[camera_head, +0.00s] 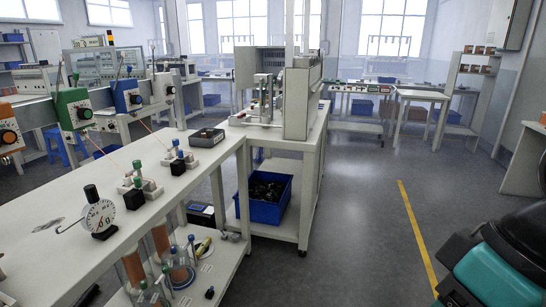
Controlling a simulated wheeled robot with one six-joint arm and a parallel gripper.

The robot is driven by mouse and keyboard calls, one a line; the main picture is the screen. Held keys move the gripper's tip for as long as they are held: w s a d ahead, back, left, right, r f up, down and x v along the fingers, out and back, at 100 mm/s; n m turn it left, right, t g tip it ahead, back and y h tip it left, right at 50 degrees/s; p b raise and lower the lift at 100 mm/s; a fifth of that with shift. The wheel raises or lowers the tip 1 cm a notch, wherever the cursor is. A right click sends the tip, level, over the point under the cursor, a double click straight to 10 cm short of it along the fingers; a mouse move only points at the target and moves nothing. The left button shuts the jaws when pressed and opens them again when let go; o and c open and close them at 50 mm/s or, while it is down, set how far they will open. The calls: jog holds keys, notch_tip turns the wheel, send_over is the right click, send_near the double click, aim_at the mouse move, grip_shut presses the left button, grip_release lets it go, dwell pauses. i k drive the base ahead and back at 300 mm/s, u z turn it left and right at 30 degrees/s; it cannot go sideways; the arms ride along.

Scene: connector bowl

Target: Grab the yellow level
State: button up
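A small yellow object (203,247) lies on the lower shelf of the near white bench, behind glass jars and wires. It is too small to tell for sure that it is the yellow level. No other clear candidate for the level shows. A teal and black part of my own body fills the bottom right corner. My gripper's fingers do not show.
The near white bench (75,230) carries a round white dial gauge (99,217) and small terminal blocks. A blue bin (264,196) stands on the lower shelf of the bench behind. The grey floor (360,225) to the right is clear, with a yellow line (417,232).

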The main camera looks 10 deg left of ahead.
aim_at(206, 241)
jog(key=i, duration=3.3)
jog(key=u, duration=2.4)
